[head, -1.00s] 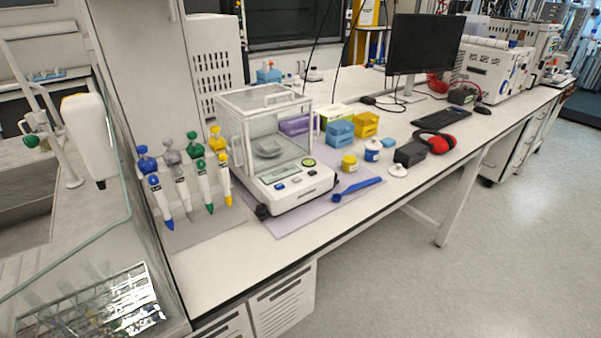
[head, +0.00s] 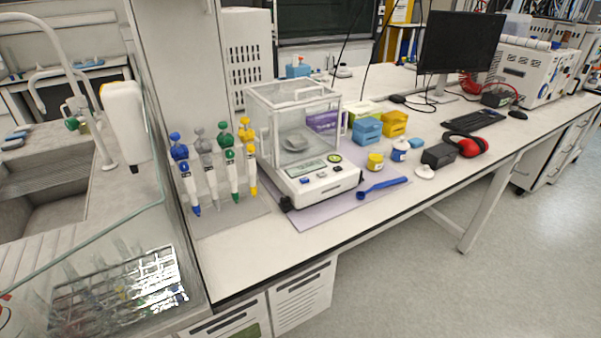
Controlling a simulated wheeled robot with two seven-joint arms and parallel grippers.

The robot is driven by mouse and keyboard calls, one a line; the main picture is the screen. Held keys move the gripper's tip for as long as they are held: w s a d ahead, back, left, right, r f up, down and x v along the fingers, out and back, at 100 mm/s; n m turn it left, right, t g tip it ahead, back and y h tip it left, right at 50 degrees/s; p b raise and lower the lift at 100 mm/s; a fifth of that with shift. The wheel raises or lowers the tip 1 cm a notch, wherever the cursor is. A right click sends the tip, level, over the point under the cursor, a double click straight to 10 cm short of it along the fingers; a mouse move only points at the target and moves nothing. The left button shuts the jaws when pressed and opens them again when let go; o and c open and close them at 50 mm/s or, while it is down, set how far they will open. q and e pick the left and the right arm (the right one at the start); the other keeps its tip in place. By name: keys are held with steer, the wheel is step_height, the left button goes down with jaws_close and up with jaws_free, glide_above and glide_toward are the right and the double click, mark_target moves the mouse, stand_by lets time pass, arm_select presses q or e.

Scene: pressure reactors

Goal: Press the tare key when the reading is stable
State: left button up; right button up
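The balance (head: 318,187) stands on a pale purple mat (head: 335,214) near the front edge of the bench. Its glass draft shield (head: 293,125) is around the weighing pan (head: 294,142). Its display (head: 306,167) faces the front, but the reading is too small to make out. The front panel has blue keys (head: 305,180), a dark key beside them and a round green-ringed mark (head: 334,158). The key labels cannot be read, so I cannot tell which is tare. Neither of my grippers shows in the head view.
Several pipettes (head: 212,178) hang on a stand left of the balance. A blue scoop (head: 382,187), yellow jar (head: 375,161), white jar (head: 400,149), black box (head: 438,156) and red earmuffs (head: 466,145) lie to the right. A sink (head: 65,205) is at left.

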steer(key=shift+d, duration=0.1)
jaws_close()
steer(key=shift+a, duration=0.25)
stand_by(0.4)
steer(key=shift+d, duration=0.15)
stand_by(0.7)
